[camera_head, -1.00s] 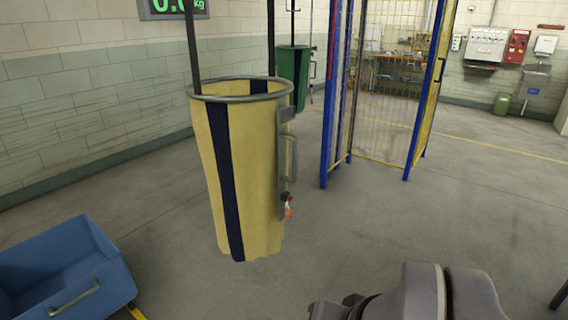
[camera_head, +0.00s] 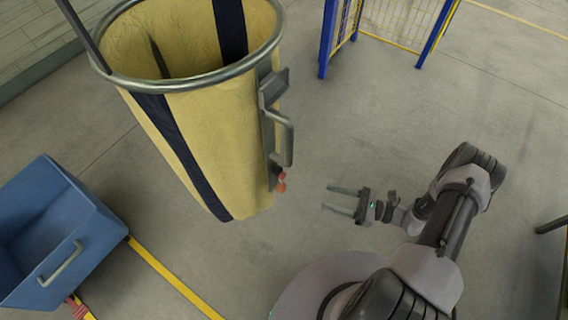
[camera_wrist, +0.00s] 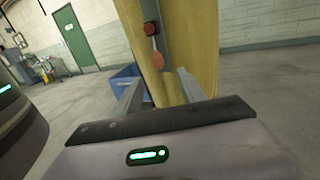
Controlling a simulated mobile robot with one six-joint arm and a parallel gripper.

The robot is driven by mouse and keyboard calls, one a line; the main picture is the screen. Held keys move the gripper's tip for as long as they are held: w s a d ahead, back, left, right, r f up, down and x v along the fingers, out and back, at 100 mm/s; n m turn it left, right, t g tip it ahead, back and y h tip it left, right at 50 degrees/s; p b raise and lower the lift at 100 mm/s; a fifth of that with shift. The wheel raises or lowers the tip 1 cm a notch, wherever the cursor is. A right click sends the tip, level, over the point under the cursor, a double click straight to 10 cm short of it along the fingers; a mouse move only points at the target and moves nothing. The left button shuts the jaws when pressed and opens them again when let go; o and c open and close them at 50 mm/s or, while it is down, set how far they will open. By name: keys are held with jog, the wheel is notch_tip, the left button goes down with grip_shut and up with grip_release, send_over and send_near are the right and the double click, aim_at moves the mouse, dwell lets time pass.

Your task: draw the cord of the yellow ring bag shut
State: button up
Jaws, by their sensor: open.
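The yellow ring bag (camera_head: 225,125) hangs upright from dark straps, with a grey metal ring holding its mouth wide open. Dark blue bands run down it. A grey bracket with a handle (camera_head: 284,138) sits on its right side. At the bracket's lower end is a small red and orange piece (camera_head: 281,182), which looks like the cord's end. The wrist view shows a red knob (camera_wrist: 151,36) and an orange tag (camera_wrist: 157,61) there, between and beyond my fingers. My gripper (camera_head: 341,199) is open and empty, right of the bag, its fingers pointing at the bag and apart from it.
A blue bin (camera_head: 50,235) with a handle stands on the floor at the left, near a yellow floor line (camera_head: 175,280). A blue-framed yellow mesh cage (camera_head: 395,25) stands at the back. The floor between my gripper and the bag is clear.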

aim_at(281, 185)
jog(key=x, duration=0.5)
jog(key=b+x, duration=0.1)
jog(key=x, duration=0.9)
jog(key=shift+s+a+f, duration=0.1)
jog(key=shift+s+a, duration=0.15)
jog(key=shift+s, duration=0.1)
jog(key=shift+w+a+b, duration=0.3)
jog(key=shift+a, duration=0.25)
grip_shut()
